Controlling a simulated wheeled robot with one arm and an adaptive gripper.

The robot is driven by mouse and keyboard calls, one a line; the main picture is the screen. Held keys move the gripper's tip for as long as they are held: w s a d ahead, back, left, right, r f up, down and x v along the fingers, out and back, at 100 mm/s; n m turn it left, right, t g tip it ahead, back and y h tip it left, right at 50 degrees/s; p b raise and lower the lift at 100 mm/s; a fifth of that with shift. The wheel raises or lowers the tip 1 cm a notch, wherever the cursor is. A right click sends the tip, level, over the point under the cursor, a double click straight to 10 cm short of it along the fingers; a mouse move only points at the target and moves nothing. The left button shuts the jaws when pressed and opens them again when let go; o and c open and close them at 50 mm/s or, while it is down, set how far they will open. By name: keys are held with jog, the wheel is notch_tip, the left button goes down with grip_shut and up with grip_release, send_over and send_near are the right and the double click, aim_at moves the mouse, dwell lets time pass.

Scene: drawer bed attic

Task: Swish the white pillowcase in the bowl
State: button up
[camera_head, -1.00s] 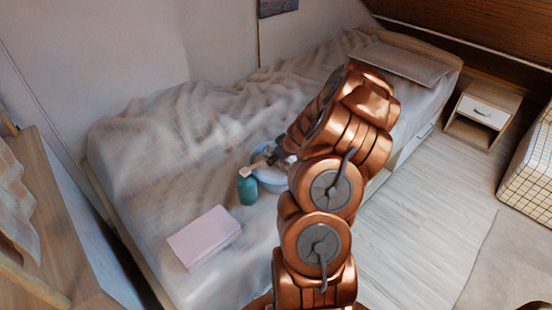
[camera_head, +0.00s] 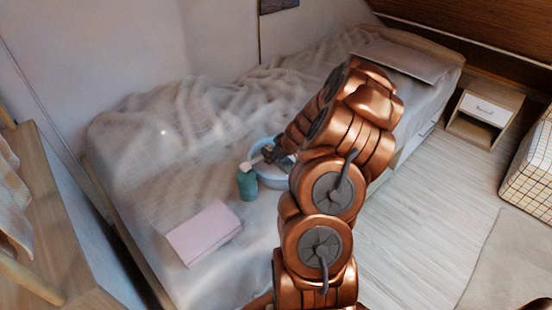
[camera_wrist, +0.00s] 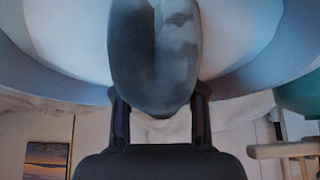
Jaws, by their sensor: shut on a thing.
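A light blue bowl (camera_head: 268,182) sits on the bed, partly hidden behind my arm. Its pale inside and rim (camera_wrist: 245,85) fill the upper part of the wrist view. My gripper (camera_head: 276,154) reaches down over the bowl. In the wrist view my gripper (camera_wrist: 158,112) is shut on a bunched, rounded cloth, the white pillowcase (camera_wrist: 150,60), which looks grey in shade. The pillowcase hangs within the outline of the bowl. Whether it touches the bowl's bottom or any water cannot be told. In the head view my arm and gripper hide it.
A green bottle (camera_head: 247,187) with a pale top stands close at the bowl's left. A pink folded item (camera_head: 204,233) lies nearer on the bed. The rumpled bedcover (camera_head: 150,150) leaves room to the left. A small nightstand (camera_head: 484,115) stands at the right.

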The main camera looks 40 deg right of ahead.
jog(key=shift+d+b, duration=0.4)
jog(key=shift+d, duration=0.8)
jog(key=shift+a+b, duration=0.3)
jog(key=shift+a, duration=0.3)
jog(key=shift+a+b, duration=0.4)
jog(key=shift+a, duration=0.15)
jog(key=shift+d+b, duration=0.5)
jog(key=shift+d, duration=0.7)
jog(key=shift+a, duration=0.65)
jog(key=shift+a+b, duration=0.1)
jog(key=shift+b, duration=0.2)
